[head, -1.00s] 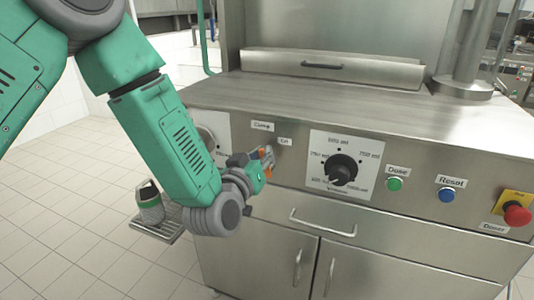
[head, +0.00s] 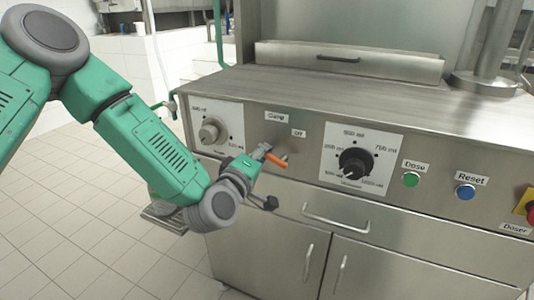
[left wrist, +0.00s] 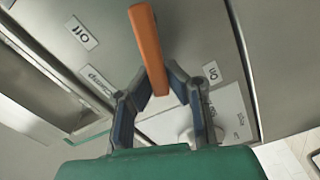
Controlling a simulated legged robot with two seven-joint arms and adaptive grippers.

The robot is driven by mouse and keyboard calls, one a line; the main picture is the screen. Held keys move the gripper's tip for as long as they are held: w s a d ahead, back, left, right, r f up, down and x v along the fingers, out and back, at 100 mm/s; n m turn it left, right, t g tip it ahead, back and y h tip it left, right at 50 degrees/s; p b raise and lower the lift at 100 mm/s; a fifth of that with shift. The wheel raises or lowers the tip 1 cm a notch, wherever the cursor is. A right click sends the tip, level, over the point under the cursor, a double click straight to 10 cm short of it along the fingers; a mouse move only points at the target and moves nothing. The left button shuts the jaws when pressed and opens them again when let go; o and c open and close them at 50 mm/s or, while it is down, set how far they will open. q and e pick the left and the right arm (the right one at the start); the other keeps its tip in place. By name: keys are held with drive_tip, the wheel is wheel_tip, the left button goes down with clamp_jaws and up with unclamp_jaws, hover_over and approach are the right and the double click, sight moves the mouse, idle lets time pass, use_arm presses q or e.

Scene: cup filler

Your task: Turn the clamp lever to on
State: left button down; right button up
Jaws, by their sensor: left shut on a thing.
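The clamp lever (head: 275,159) has an orange handle and sits on the front panel of the steel machine. My left gripper (head: 262,160) is at this handle, its arm coming in from the left. In the left wrist view, the orange handle (left wrist: 148,45) runs from the top down between the two fingertips, and the gripper (left wrist: 163,88) is shut on it. The off label (left wrist: 80,32) is at upper left and the on label (left wrist: 212,72) is right of the fingers. The lever's pivot is not clear to see. My right gripper is out of view.
The panel also bears a grey knob (head: 211,131), a black volume dial (head: 355,162), a green button (head: 411,180), a blue button (head: 465,192) and a red stop button (head: 531,212). A drawer handle (head: 335,217) sticks out below.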

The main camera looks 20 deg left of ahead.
use_arm(q)
drive_tip(key=shift+s+a+f+n+b, duration=0.15)
drive_tip(key=shift+f+n+b, duration=0.35)
drive_tip(key=shift+n, duration=0.5)
drive_tip(key=shift+w+a+f+n+b, duration=0.1)
drive_tip(key=shift+f+n+b, duration=0.15)
drive_tip(key=shift+f+n, duration=0.55)
drive_tip(key=shift+r, duration=0.15)
drive_tip(key=c, duration=1.5)
unclamp_jaws()
drive_tip(key=shift+n, duration=0.3)
drive_tip(key=shift+c, duration=0.2)
drive_tip(key=shift+a+r, duration=0.1)
drive_tip(key=shift+s, duration=0.15)
drive_tip(key=s+a, duration=0.1)
drive_tip(key=s, duration=1)
drive_tip(key=shift+s, duration=0.35)
